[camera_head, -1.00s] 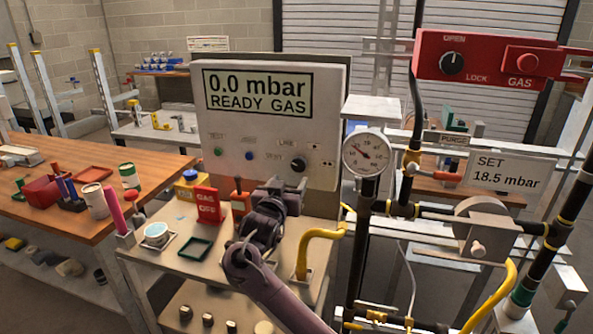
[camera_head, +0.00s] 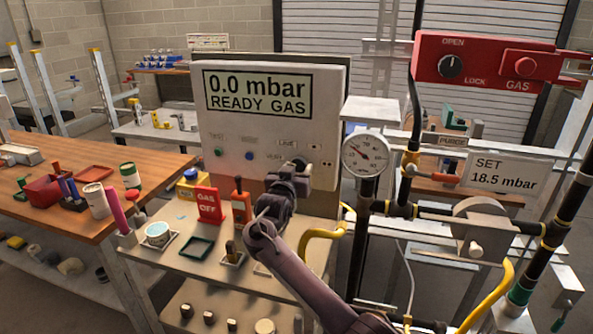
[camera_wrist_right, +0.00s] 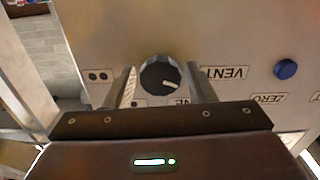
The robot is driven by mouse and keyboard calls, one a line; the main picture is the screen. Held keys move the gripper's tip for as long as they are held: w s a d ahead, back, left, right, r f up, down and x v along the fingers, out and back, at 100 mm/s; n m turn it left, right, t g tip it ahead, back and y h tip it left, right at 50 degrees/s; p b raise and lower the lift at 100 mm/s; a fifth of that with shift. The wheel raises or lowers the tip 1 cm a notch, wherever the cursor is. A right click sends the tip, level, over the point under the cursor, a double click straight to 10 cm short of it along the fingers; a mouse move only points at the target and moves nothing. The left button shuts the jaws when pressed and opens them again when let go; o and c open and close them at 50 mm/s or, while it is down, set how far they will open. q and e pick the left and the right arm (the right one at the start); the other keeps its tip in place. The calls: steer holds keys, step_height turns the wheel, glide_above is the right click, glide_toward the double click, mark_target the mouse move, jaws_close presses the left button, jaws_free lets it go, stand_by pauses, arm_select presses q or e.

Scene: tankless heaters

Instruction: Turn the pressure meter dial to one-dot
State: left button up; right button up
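The pressure meter (camera_head: 225,133) is a pale upright box with a screen reading "0.0 mbar READY GAS". Its black dial (camera_wrist_right: 158,74) shows in the right wrist view between my right gripper's two fingers (camera_wrist_right: 163,88). The gripper is open around the dial, with a gap visible on both sides. The dial's white mark points to the lower right there, between the VENT label and the LINE label. A two-dot label (camera_wrist_right: 99,76) is left of the dial. A small label (camera_wrist_right: 138,103) is at its lower left. In the head view my right gripper (camera_head: 298,167) largely hides the dial. My left gripper is not in view.
A round gauge (camera_head: 366,153) on a black pipe stands right of the meter. A red gas box (camera_head: 487,62) is above it. A yellow hose (camera_head: 322,237) and a red "GAS OFF" sign (camera_head: 207,205) are near my right arm.

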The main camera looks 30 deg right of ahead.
steer(key=c, duration=0.7)
steer(key=shift+a+f+m+b, duration=0.1)
steer(key=shift+f+m+b, duration=0.05)
steer(key=shift+m+b, duration=0.5)
steer(key=m+b, duration=0.3)
steer(key=shift+f, duration=0.1)
arm_select(q)
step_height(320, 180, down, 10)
steer(key=b, duration=0.6)
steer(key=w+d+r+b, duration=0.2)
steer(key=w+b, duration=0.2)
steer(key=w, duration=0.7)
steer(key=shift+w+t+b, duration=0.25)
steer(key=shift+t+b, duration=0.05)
steer(key=shift+b, duration=0.05)
arm_select(e)
steer(key=shift+w+r+m, duration=0.1)
steer(key=shift+r+m, duration=0.1)
steer(key=shift+m, duration=3.25)
steer(key=shift+w+r+m, duration=0.1)
steer(key=shift+r+m, duration=0.1)
steer(key=shift+m, duration=3.2)
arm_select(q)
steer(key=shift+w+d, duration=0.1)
arm_select(e)
steer(key=o, duration=1)
